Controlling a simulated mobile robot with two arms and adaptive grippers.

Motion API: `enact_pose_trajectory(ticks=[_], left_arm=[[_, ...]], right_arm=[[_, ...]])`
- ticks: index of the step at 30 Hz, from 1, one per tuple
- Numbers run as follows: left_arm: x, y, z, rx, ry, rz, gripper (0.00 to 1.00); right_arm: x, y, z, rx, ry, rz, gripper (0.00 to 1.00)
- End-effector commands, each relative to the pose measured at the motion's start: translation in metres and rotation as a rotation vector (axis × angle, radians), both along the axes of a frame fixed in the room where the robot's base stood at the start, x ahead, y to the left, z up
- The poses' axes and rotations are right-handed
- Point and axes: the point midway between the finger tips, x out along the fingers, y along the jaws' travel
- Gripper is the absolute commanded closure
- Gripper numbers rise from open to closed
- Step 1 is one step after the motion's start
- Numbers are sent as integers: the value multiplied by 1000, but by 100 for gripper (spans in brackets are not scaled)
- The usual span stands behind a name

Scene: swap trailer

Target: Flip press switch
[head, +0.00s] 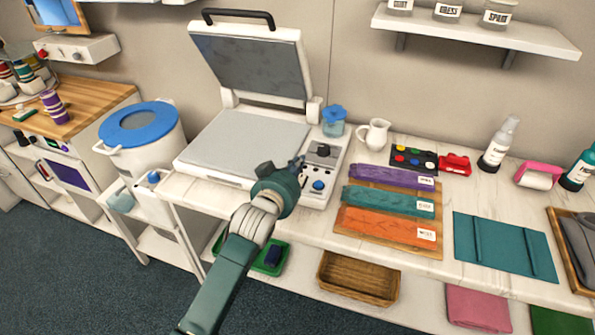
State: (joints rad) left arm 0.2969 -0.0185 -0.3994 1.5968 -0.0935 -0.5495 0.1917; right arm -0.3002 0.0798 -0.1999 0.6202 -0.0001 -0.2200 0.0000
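The press (247,142) stands on the white marbled counter. Its lid (250,62) is raised and leans back, with a black handle on top. A control panel on the press's right side carries a dark switch or dial (323,150) at the back and a blue knob (318,185) nearer the front. My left gripper (299,163) is over the panel's left edge, beside these controls. Its dark fingertips are small and partly hidden by its own wrist, so I cannot tell their opening or whether they touch the panel. My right gripper is out of view.
A blue-lidded jar (334,121) and a white pitcher (374,134) stand right of the press. Purple, teal and orange strips lie on a wooden board (345,244). A white bucket (152,150) with a blue lid is at left. A shelf (480,32) overhangs the right.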

Motion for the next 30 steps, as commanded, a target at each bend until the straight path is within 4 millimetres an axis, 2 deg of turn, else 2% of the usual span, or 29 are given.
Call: enact_pose_trajectory(ticks=[1, 7, 20, 28, 29, 30], left_arm=[[-2, 1, -14, 3, 13, 1, 100], [-2, 1, -31, 2, 8, 0, 100], [-2, 1, -34, 3, 10, 0, 100], [1, 0, -34, 29, 89, 1, 100], [1, 0, -35, 32, 98, 1, 100], [1, 0, -41, 31, 94, 1, 100]], right_arm=[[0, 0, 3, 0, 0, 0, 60], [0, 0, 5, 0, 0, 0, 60], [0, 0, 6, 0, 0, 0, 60], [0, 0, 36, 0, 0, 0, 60], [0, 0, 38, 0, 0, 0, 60], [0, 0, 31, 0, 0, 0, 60]])
